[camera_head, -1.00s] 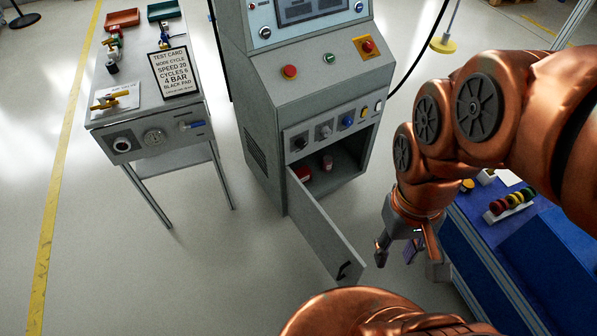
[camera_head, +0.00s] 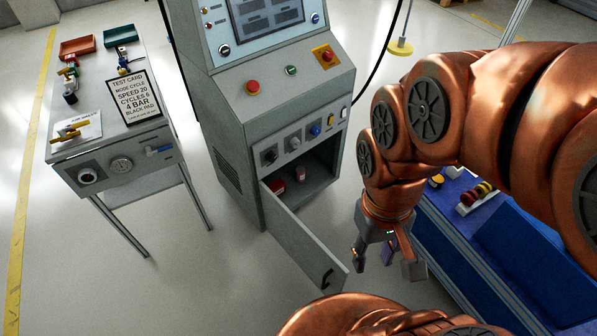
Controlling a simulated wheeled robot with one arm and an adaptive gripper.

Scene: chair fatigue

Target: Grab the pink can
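A small pinkish can-like item (camera_head: 300,174) stands inside the open lower compartment of the grey control cabinet (camera_head: 232,128). It is small and in shadow, so its details are unclear. A red item (camera_head: 276,186) sits to its left, partly hidden by the compartment door (camera_head: 305,240), which hangs open toward me. My gripper (camera_head: 387,258) points down, outside the cabinet and to the right of the door. Its fingers are spread and nothing shows between them.
A blue workbench (camera_head: 465,245) with coloured rings (camera_head: 478,193) stands close on the right, behind my arm. A grey table (camera_head: 115,150) with a test card (camera_head: 137,98) stands at left. The floor between table and cabinet is clear.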

